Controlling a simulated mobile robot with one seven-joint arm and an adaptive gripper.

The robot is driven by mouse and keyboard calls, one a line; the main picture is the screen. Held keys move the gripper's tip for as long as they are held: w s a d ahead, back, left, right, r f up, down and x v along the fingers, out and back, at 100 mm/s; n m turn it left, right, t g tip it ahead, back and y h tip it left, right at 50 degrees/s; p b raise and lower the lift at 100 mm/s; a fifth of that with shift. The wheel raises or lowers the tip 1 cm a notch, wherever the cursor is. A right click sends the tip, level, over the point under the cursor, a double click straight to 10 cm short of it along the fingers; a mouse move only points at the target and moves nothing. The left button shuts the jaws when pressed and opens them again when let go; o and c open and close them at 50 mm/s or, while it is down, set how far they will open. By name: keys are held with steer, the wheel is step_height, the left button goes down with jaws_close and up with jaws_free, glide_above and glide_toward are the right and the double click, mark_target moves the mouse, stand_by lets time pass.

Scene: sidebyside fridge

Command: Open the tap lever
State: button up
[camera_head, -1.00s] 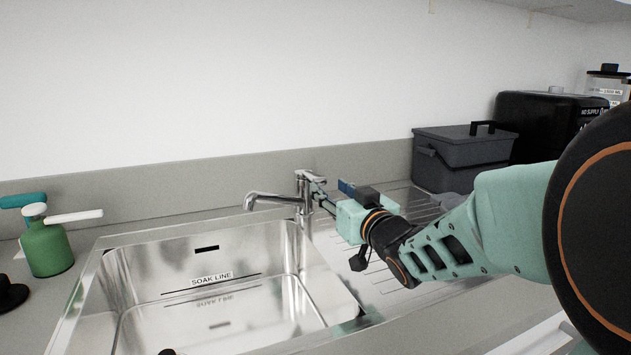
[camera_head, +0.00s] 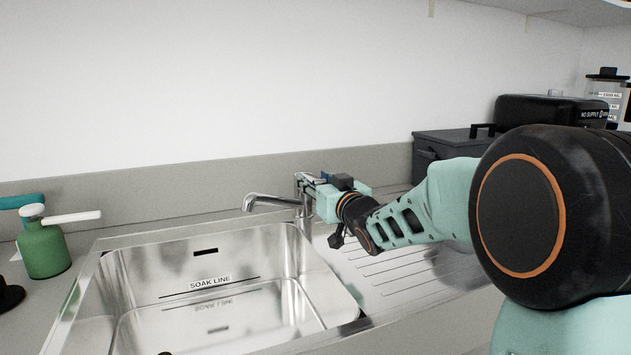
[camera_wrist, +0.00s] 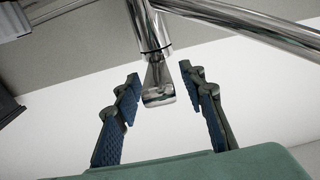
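The chrome tap (camera_head: 284,203) stands behind the sink, its spout pointing left over the basin. My gripper (camera_head: 313,184) is at the right side of the tap's top and partly covers it in the head view. In the wrist view the tap lever (camera_wrist: 158,88) points down into the gap between the two fingers of my gripper (camera_wrist: 160,92). The fingers are open, one on each side of the lever, with visible space on both sides. The tap body (camera_wrist: 150,25) shows above the lever there.
The steel sink (camera_head: 350,318) is below and left, with a ridged drainboard (camera_head: 385,272) on the right. A green bottle (camera_head: 45,250) stands at the far left. A dark grey bin (camera_head: 430,150) and a black container (camera_head: 530,108) stand at the back right.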

mark_target(312, 177)
jaws_close()
steer(key=shift+r+p, duration=0.15)
steer(key=shift+p, duration=0.15)
steer(key=r+g+p, duration=0.1)
steer(key=p, duration=0.4)
steer(key=shift+w+r, duration=0.1)
steer(key=shift+r, duration=0.2)
steer(key=g+p, duration=0.1)
steer(key=p, duration=0.3)
steer(key=r+h+p, duration=0.1)
steer(key=p, duration=0.3)
steer(key=shift+w+a+r+g, duration=0.15)
steer(key=shift+w+r+g, duration=0.05)
steer(key=shift+g, duration=0.2)
steer(key=p, duration=0.4)
steer(key=r+g+p, duration=0.1)
steer(key=p, duration=0.2)
steer(key=shift+w+a+r+h+p, duration=0.1)
steer(key=shift+w+h+p, duration=0.2)
steer(key=shift+h+p, duration=0.1)
steer(key=shift+w+a+r+g+p, duration=0.15)
steer(key=shift+g+p, duration=0.35)
steer(key=shift+p, duration=0.65)
steer(key=shift+w+p, duration=0.1)
steer(key=shift+p, duration=0.85)
steer(key=shift+w+g+h+p, duration=0.1)
steer(key=shift+g+h+p, duration=0.3)
steer(key=shift+p, duration=0.45)
